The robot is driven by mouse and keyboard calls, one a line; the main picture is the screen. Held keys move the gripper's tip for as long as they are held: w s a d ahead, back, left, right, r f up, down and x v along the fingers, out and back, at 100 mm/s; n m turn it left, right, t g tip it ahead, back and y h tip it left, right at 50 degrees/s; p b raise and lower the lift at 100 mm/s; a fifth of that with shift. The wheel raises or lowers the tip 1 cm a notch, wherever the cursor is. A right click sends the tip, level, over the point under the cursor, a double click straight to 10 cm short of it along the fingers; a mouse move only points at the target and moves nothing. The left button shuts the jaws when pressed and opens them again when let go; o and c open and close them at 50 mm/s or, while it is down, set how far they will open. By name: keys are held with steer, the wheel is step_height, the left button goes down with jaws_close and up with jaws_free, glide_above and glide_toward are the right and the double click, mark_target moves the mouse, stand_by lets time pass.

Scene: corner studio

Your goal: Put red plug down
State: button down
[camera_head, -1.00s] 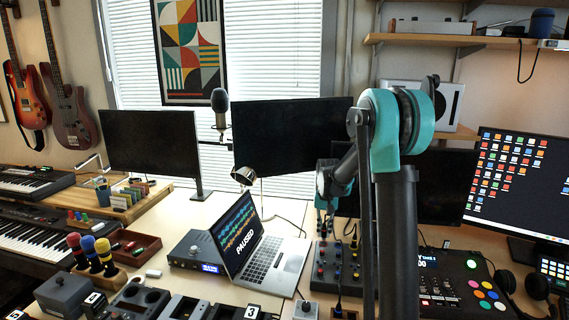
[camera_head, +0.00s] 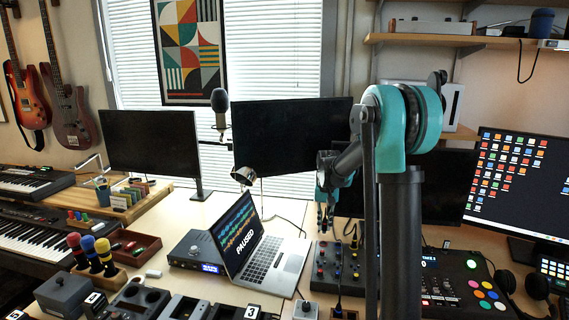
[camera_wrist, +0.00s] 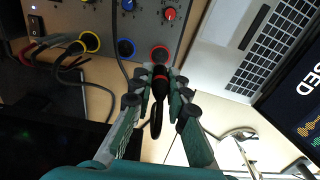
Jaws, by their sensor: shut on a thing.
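My gripper (camera_wrist: 160,84) is shut on the red plug (camera_wrist: 161,76), a black plug with red bands, in the wrist view. The plug lies close by the red-ringed socket (camera_wrist: 159,53) on the edge of a grey panel box (camera_wrist: 145,25). I cannot tell whether its tip is in the socket or just apart from it. In the head view my gripper (camera_head: 325,217) hangs over the back of the same box (camera_head: 333,275), and the plug is too small to make out there.
A blue-ringed socket (camera_wrist: 126,48) and a yellow-ringed socket (camera_wrist: 91,41) sit beside the red one, with cables near the yellow. An open laptop (camera_head: 270,258) stands close to the box. A monitor (camera_head: 290,135) stands behind. A drum pad unit (camera_head: 465,285) lies to the right.

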stand_by(0.4)
steer(key=s+d+r, duration=0.1)
steer(key=s+r, duration=0.4)
steer(key=s, duration=0.8)
steer(key=s+d+r, duration=0.1)
steer(key=s+r, duration=0.4)
steer(key=s, duration=0.7)
steer(key=f, duration=2)
steer(key=shift+a, duration=0.2)
steer(key=shift+f, duration=0.15)
steer(key=shift+f, duration=0.35)
steer(key=shift+f, duration=0.15)
steer(key=c, duration=1.5)
jaws_free()
